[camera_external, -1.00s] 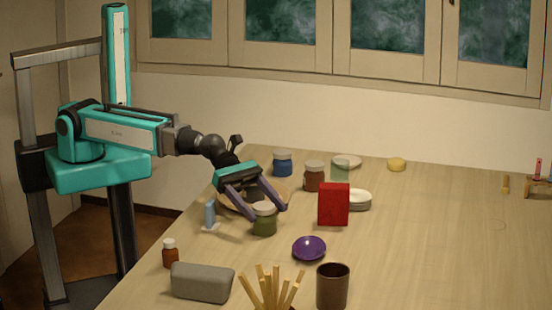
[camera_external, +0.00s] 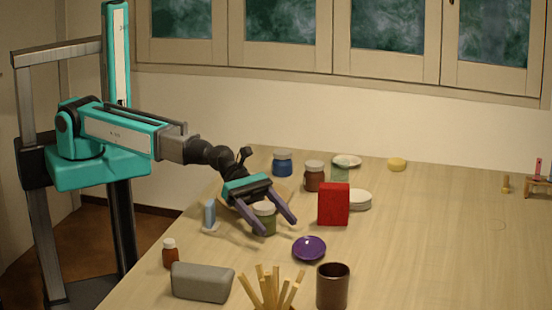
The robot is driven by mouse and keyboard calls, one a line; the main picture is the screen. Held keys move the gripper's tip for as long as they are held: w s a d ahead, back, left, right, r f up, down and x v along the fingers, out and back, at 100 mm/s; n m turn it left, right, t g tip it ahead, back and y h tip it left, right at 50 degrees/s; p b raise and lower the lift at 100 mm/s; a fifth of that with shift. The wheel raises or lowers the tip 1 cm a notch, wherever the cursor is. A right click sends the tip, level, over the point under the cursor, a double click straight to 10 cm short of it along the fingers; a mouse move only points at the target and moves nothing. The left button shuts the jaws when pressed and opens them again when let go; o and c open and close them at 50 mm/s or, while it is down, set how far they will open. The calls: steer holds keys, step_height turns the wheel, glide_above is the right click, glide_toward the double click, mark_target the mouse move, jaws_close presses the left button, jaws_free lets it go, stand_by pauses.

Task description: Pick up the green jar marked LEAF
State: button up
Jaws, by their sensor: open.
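The jar stands on the table and is not gripped.
A red box (camera_external: 333,204) and a purple bowl (camera_external: 309,248) stand close on the right. A blue jar (camera_external: 282,163) and a brown-red jar (camera_external: 314,177) are behind. A light-blue object (camera_external: 209,215) is on the left. The right side of the table is largely clear.

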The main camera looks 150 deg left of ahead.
steer(key=c, duration=1.3)
steer(key=shift+r, duration=0.15)
steer(key=shift+c, duration=0.2)
step_height(320, 180, up, 18)
steer(key=b, duration=0.1)
stand_by(0.5)
